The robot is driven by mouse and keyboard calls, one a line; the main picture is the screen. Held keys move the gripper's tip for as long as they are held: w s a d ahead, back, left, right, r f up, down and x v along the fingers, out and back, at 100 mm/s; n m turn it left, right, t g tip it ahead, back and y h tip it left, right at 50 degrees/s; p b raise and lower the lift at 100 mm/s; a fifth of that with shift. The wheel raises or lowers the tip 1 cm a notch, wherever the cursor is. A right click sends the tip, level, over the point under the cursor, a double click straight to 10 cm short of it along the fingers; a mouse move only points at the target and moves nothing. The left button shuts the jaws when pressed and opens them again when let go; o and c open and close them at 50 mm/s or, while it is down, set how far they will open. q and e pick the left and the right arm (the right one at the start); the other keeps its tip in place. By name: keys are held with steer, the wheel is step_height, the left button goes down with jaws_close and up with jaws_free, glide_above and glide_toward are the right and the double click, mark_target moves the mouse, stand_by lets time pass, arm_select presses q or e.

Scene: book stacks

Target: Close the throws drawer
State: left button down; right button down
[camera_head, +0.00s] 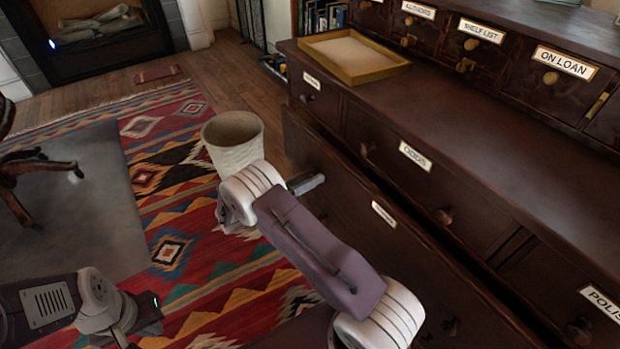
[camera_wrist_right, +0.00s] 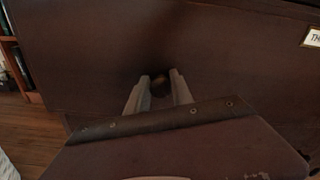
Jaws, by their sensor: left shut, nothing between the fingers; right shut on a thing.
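The throws drawer (camera_head: 345,190) is the wide, dark wood lower drawer. Its front stands out from the cabinet, with a gap along its top edge, so it is partly open. Its small label (camera_head: 383,214) is unreadable in the head view; the right wrist view shows part of it, starting "TH" (camera_wrist_right: 313,38). My right gripper (camera_wrist_right: 159,82) is shut on the drawer's round knob (camera_wrist_right: 160,85), close against the front. In the head view my right gripper (camera_head: 306,183) is at the drawer's left part. My left gripper (camera_head: 138,315) is low at the left, shut and empty, its fingertips hard to make out.
A pale bin (camera_head: 233,142) stands on the patterned rug (camera_head: 175,215), left of the drawer. Closed drawers labelled ODDS (camera_head: 415,156) and POLISH (camera_head: 600,300) sit above and to the right. A shallow wooden tray (camera_head: 385,70) lies on the cabinet top. A chair (camera_head: 35,175) stands at left.

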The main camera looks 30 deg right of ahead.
mark_target(324, 172)
steer(key=d+p, duration=0.1)
steer(key=d, duration=0.3)
steer(key=shift+w+d+p, duration=0.1)
steer(key=shift+w+p, duration=0.05)
steer(key=shift+p, duration=0.25)
steer(key=c, duration=1.5)
jaws_free()
steer(key=o, duration=0.4)
steer(key=shift+d, duration=0.1)
